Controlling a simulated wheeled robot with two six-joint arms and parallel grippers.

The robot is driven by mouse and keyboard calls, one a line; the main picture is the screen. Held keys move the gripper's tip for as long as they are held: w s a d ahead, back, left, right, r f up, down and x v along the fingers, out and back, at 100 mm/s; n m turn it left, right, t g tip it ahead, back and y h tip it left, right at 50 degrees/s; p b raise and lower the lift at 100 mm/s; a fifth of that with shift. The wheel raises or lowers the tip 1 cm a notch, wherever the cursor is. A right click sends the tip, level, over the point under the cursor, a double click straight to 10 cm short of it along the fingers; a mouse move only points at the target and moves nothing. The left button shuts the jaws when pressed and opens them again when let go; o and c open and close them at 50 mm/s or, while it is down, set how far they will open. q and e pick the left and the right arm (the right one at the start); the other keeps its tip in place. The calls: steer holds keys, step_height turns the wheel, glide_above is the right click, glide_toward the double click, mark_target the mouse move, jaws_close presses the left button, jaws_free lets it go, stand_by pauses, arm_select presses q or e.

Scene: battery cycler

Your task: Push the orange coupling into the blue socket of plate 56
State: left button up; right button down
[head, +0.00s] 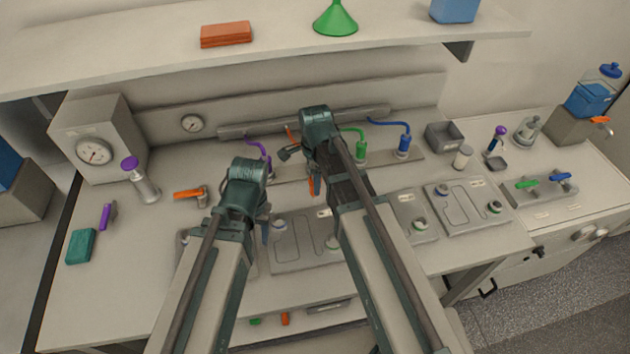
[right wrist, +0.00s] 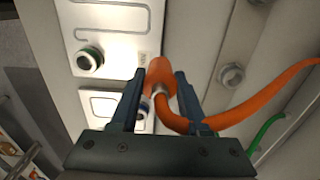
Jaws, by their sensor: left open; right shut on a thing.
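My right gripper (right wrist: 158,104) is shut on the orange coupling (right wrist: 160,72), with a finger on each side. Its orange hose (right wrist: 235,113) curves away to the right. In the head view the coupling (head: 311,187) shows at the fingertips of my right gripper (head: 314,178), above the row of plates. A blue-ringed socket (right wrist: 144,108) is partly hidden behind the coupling and a finger in the right wrist view. I cannot read its plate number or tell the coupling's height above it. My left gripper (head: 265,232) is open and empty over the plates at the left.
A plate with a green-ringed socket (right wrist: 89,59) lies beside the coupling in the right wrist view. Green (head: 361,148), blue (head: 403,145) and purple (head: 263,156) hosed couplings stand behind. An orange-handled valve (head: 189,193) lies left. The shelf (head: 130,50) overhangs the back.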

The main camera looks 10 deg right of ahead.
arm_select(q)
steer(key=shift+r+p, duration=2.45)
steer(key=shift+r, duration=0.05)
arm_select(e)
steer(key=shift+r, duration=2.5)
arm_select(q)
steer(key=shift+a, duration=0.1)
arm_select(e)
steer(key=shift+a, duration=0.1)
